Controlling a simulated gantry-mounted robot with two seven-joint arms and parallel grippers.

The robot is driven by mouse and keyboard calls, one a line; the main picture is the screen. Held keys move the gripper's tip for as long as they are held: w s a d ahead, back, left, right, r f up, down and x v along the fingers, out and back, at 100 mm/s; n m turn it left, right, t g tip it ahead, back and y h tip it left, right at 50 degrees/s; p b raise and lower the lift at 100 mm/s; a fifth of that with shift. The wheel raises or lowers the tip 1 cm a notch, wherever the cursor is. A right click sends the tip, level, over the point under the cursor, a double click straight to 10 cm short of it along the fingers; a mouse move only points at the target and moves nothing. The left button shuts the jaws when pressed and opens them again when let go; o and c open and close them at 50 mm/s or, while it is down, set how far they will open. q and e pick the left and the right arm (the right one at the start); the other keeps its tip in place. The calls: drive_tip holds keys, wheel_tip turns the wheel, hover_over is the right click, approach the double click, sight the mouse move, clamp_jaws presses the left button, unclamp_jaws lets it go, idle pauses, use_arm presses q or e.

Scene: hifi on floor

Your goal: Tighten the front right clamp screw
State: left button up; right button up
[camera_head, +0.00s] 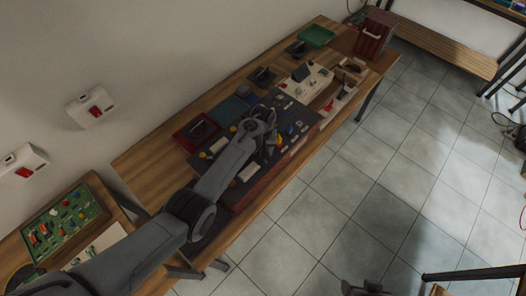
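A dark panel (299,112) with yellow, blue and other small knobs lies on the wooden workbench. My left arm comes in from the lower left, and my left gripper (272,132) is over the middle of this panel, close to its knobs. The arm and gripper hide part of the panel. I cannot make out whether the fingers are apart or touch a knob. I cannot pick out the front right clamp screw at this size. A grey part at the bottom edge looks like my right gripper (366,288), mostly cut off and away from the bench.
The workbench (146,161) also holds a red tray (190,137), a green tray (316,36), a pale control box (304,85) and a dark red case (373,38). A board of coloured parts (62,222) is at the lower left. Tiled floor (345,190) is open to the right.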

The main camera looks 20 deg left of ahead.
use_arm(q)
drive_tip(key=shift+f, duration=0.85)
clamp_jaws()
